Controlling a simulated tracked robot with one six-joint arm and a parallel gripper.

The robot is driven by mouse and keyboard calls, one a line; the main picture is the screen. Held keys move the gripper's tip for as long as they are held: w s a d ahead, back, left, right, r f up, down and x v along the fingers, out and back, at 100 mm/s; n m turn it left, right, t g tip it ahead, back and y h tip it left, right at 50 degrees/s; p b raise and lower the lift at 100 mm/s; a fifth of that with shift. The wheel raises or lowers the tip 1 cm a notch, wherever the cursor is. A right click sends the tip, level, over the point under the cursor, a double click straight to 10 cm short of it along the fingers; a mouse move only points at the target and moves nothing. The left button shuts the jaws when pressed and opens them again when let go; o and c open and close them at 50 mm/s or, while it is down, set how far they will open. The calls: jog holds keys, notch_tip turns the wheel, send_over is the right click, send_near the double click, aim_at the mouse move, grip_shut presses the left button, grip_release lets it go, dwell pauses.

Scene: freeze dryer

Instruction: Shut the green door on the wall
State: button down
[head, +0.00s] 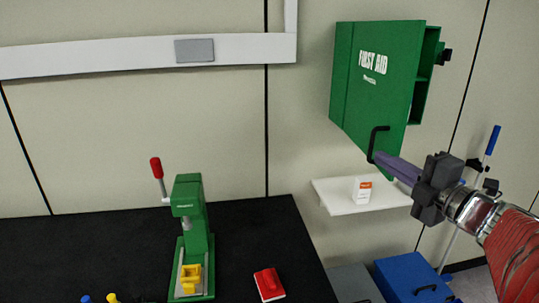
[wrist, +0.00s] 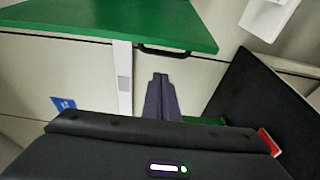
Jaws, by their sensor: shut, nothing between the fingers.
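The green door (head: 375,80) of the first aid cabinet on the wall stands partly open, its free edge swung out from the green cabinet box (head: 429,70) at its right. A shelf inside shows through the gap. A black handle (head: 373,146) sits low on the door. My gripper (head: 379,158) is shut and empty, its fingertips close to the handle's lower end; I cannot tell whether they touch. In the wrist view the door (wrist: 110,22) spans the top, and the handle (wrist: 165,52) lies just beyond my gripper's shut fingertips (wrist: 160,76).
A white shelf (head: 335,193) with a small white box (head: 362,190) is below the cabinet. A blue box (head: 405,283) stands under it. A black bench (head: 90,250) at the left holds a green press (head: 188,200) and a red item (head: 269,283).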

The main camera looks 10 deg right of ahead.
jog(key=d, duration=0.2)
jog(key=w+d, duration=0.1)
jog(key=shift+d, duration=0.35)
jog(key=shift+d, duration=0.2)
dwell(0.5)
